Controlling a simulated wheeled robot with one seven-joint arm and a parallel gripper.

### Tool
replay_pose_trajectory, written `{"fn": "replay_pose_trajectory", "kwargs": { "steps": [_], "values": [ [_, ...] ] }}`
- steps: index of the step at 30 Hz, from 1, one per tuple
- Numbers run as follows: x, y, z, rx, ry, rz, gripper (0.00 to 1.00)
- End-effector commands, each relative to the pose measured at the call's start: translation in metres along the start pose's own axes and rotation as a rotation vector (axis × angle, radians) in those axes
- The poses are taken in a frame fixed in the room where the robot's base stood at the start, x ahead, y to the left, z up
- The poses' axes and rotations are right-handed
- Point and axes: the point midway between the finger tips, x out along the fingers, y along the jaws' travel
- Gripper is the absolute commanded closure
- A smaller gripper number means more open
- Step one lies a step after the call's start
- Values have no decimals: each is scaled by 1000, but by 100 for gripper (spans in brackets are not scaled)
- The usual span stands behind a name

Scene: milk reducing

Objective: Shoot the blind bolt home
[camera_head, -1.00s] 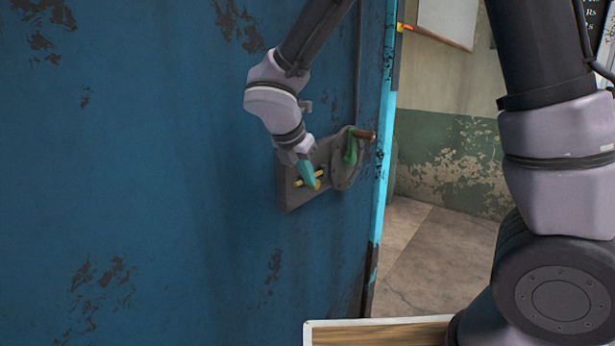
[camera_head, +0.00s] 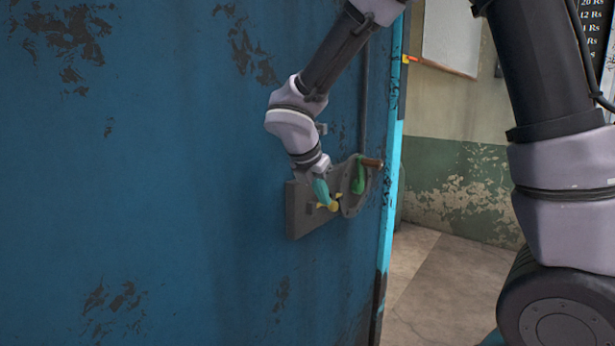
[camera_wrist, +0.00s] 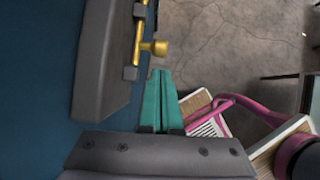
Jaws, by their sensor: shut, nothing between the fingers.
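A yellow bolt (camera_head: 319,206) with a round knob is carried on a dark grey plate (camera_head: 297,218) fixed to the blue door (camera_head: 150,190). The wrist view shows the bolt rod (camera_wrist: 139,38) running through grey brackets, with its knob (camera_wrist: 158,47) sticking out to the right. My gripper (camera_head: 326,201) has teal fingers pressed together with nothing between them. In the wrist view the fingertips (camera_wrist: 159,73) are just below the knob. I cannot tell whether they touch it. The fingers partly hide the bolt in the head view.
A green lever (camera_head: 358,178) with a brown grip (camera_head: 371,162) is right of the bolt, near the light-blue door edge (camera_head: 388,200). Open floor (camera_head: 430,275) shows beyond it. Pink tubing (camera_wrist: 222,105) and wooden boards (camera_wrist: 278,142) lie below right in the wrist view.

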Motion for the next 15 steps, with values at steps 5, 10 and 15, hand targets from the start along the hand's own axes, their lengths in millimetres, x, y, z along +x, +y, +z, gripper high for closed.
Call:
{"fn": "replay_pose_trajectory", "kwargs": {
  "steps": [5, 10, 15],
  "values": [
    [-41, 1, -1, 4, 0, 6, 100],
    [-76, 1, -1, 2, -1, 5, 100],
    [-98, 1, -1, 1, 0, 2, 100]
  ]
}}
